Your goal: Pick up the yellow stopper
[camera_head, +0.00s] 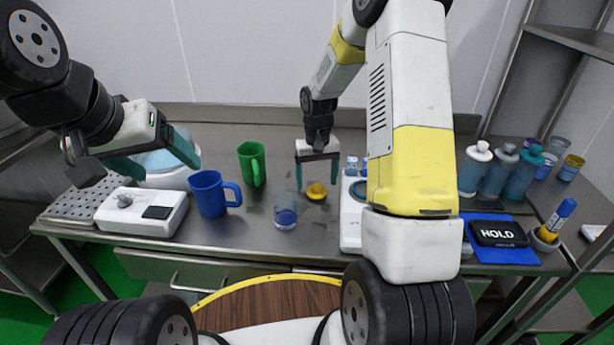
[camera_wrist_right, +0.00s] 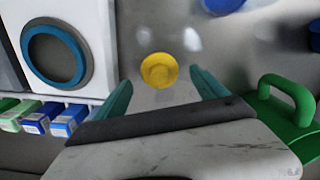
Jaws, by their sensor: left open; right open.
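The yellow stopper (camera_head: 316,191) sits on the steel table, just right of a clear glass with blue contents (camera_head: 286,210). My right gripper (camera_head: 317,188) is open above it, fingers pointing down on either side. In the right wrist view the round stopper (camera_wrist_right: 158,70) shows ahead, between the two teal fingertips of my right gripper (camera_wrist_right: 160,80), with no contact visible. My left gripper (camera_head: 160,168) is open and empty at the left, near a white machine with a pale blue top (camera_head: 166,178).
A blue mug (camera_head: 208,194) and a green mug (camera_head: 250,164) stand left of the stopper. A white device (camera_head: 350,232) with a blue ring stands close on its right. Bottles (camera_head: 474,168), a HOLD sign (camera_head: 497,233) and a yellow-and-blue marker (camera_head: 556,220) are far right. A white box (camera_head: 140,212) is left.

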